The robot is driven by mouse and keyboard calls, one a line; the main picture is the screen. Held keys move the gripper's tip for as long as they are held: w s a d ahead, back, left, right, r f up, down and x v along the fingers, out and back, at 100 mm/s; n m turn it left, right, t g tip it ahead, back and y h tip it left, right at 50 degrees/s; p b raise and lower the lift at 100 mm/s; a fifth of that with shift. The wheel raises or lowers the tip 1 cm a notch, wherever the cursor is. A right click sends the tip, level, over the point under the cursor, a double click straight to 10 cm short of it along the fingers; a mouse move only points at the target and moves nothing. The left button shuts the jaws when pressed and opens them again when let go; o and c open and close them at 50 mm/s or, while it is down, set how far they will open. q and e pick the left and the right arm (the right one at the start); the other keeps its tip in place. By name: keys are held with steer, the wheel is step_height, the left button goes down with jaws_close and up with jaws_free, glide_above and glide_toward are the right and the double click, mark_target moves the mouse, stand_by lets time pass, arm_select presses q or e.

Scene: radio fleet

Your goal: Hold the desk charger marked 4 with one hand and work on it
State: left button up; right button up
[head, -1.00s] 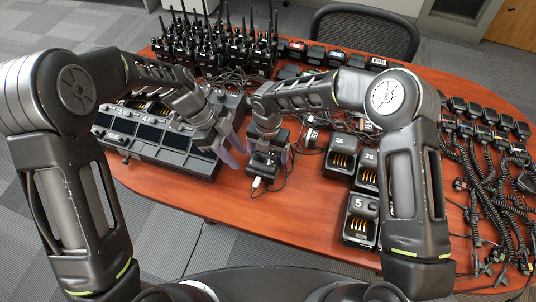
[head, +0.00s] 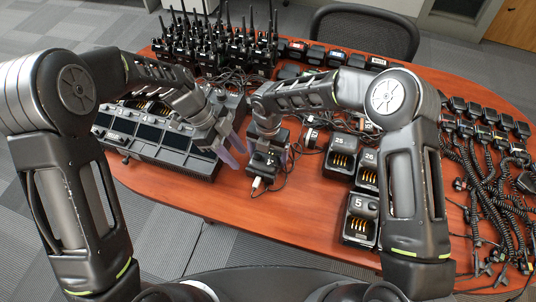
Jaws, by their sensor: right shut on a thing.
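A small black desk charger (head: 263,169) sits on the wooden table near its front edge, with a white plug (head: 257,182) and dark cable at its near side. Its number is not readable here. My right gripper (head: 267,157) comes down over this charger and is shut on it, with the fingers along its sides. My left gripper (head: 232,143) is just left of the charger, beside the multi-bay charger's right end. Its pale fingers point down and stand apart with nothing seen between them.
A long multi-bay charger (head: 160,150) stands at the left. Single chargers marked 25 (head: 341,155), 26 (head: 368,172) and 5 (head: 360,222) stand to the right. Radios (head: 215,45) crowd the back, and coiled-cord microphones (head: 490,190) lie at the far right. The table front between is bare.

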arm_select(q)
steer(key=shift+c, duration=0.5)
steer(key=m+y, duration=0.1)
steer(key=m, duration=0.1)
glide_above(256, 182)
steer(key=n+t+y, duration=0.1)
steer(key=n, duration=0.5)
steer(key=f+n+t+y, duration=0.1)
steer(key=n, duration=0.4)
steer(key=s+f+n+y, duration=0.1)
steer(key=n+y, duration=0.1)
steer(key=n, duration=0.4)
steer(key=shift+s+a+f+n+t, duration=0.1)
steer(key=shift+a+f+n+t, duration=0.1)
steer(key=shift+f+n+t, duration=0.15)
steer(key=shift+r+n, duration=0.1)
steer(key=shift+n, duration=0.75)
steer(key=shift+w+d+f, duration=0.1)
steer(key=shift+w+f, duration=0.05)
steer(key=shift+f, duration=1.2)
steer(key=shift+w+d+f, duration=0.1)
steer(key=shift+w+f, duration=0.05)
steer(key=shift+f, duration=1.15)
steer(key=shift+w+f, duration=0.15)
steer(key=shift+f, duration=1.2)
